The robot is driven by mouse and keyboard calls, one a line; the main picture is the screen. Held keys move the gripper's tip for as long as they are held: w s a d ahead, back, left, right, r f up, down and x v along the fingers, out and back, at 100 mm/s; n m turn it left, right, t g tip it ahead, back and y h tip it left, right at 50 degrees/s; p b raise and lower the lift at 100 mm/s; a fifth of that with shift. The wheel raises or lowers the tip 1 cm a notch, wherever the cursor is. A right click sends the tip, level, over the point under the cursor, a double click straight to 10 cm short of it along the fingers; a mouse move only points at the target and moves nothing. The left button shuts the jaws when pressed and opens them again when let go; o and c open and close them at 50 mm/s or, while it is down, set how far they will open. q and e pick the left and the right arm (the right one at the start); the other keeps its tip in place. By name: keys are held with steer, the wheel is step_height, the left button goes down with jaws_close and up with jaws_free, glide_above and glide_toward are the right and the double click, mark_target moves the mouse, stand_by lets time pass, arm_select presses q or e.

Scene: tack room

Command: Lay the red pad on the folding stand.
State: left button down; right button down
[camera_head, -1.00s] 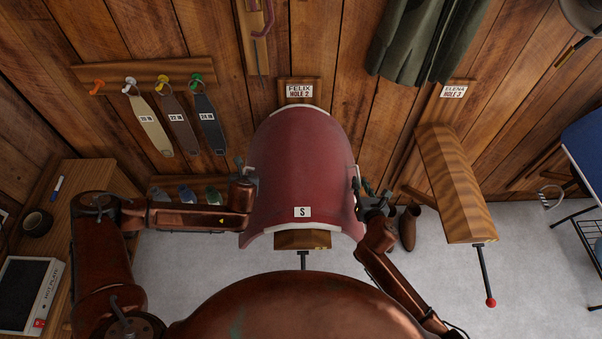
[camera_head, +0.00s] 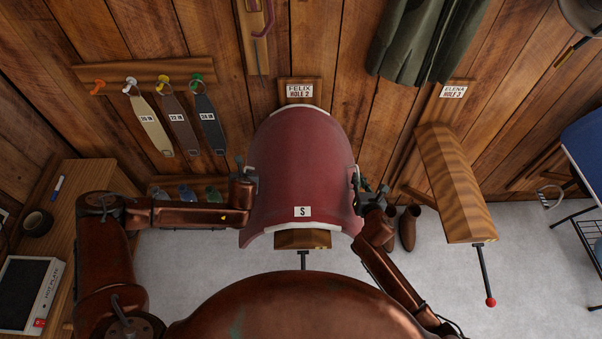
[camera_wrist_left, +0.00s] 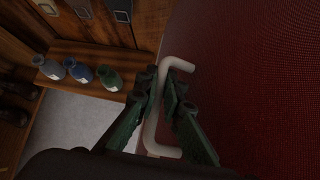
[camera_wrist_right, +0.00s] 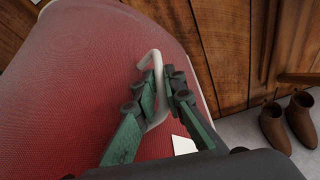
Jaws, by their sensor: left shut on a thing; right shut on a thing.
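The red pad (camera_head: 300,165), curved like a saddle, drapes over a wooden rack (camera_head: 302,240) below the FELIX HOLE 2 sign. It has pale edging and a white S label. My left gripper (camera_head: 252,180) is shut on the pale handle (camera_wrist_left: 153,125) on the pad's left side. My right gripper (camera_head: 358,185) is shut on the matching handle (camera_wrist_right: 157,75) on its right side. The folding stand, seemingly the blue-topped frame (camera_head: 588,145) with dark legs, is partly cut off at the right edge.
An empty wooden rack (camera_head: 455,180) with a red-tipped rod (camera_head: 490,301) juts out between pad and stand. Brown boots (camera_head: 408,228) stand on the floor below. A green garment (camera_head: 415,40) hangs above.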

arm_select(q)
steer(key=shift+a+r, duration=0.1)
arm_select(e)
steer(key=shift+r, duration=0.1)
stand_by(0.5)
